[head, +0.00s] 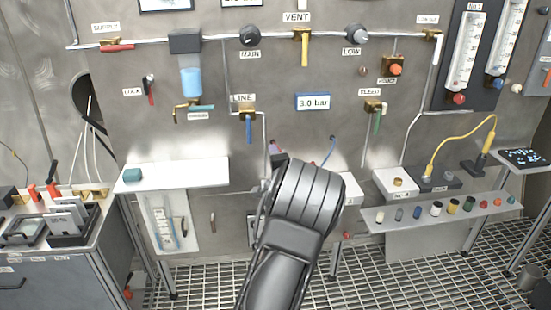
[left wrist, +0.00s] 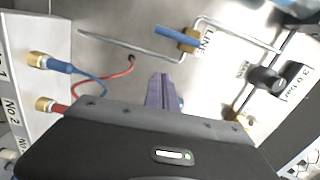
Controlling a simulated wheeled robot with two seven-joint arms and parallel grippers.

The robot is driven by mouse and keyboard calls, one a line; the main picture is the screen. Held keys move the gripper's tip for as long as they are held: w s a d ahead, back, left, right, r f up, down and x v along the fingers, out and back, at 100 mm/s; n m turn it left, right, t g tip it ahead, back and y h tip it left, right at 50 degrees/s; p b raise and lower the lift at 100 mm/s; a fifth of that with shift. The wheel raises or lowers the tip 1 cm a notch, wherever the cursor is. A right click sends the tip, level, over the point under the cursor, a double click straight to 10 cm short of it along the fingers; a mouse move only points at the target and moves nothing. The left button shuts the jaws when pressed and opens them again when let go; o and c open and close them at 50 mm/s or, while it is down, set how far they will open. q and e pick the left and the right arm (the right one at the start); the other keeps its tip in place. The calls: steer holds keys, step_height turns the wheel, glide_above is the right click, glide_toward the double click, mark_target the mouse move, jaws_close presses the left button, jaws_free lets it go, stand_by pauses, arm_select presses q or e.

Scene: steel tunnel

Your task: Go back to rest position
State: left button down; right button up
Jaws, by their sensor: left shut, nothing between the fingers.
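My left arm rises from the bottom middle of the head view, its dark grey wrist in front of the wall panel (head: 330,130). My left gripper (left wrist: 163,90) shows in the left wrist view as narrow purple-grey fingers, shut with nothing between them. In the head view most of it is hidden behind my wrist. The fingers point at the panel, below the blue LINE valve handle (head: 249,128), which also shows in the left wrist view (left wrist: 178,37). I cannot tell the exact gap to the panel. My right gripper is not in view.
A white shelf (head: 190,175) with a teal block is left of my wrist. A ledge (head: 400,216) with several coloured caps is to the right. A grey cabinet (head: 50,270) stands at the left. Red and blue hoses (left wrist: 95,78) run near my fingers.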

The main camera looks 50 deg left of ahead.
arm_select(q)
steer(key=shift+v, duration=0.95)
steer(key=shift+a, duration=0.1)
steer(key=s+d+f+n+g+h, duration=0.2)
steer(key=d+f+n+h, duration=0.65)
steer(key=d+f, duration=1.8)
steer(key=s+d+f+g+h, duration=0.3)
steer(key=s+d+f+h, duration=0.4)
steer(key=s+d+f, duration=0.55)
steer(key=s+d+m+g+h, duration=0.1)
steer(key=s+d+g+h, duration=0.3)
steer(key=s+d, duration=0.9)
steer(key=d, duration=0.4)
steer(key=shift+s+d+f, duration=0.25)
steer(key=shift+s+f, duration=0.1)
steer(key=shift+s, duration=0.05)
steer(key=shift+w+a, duration=0.1)
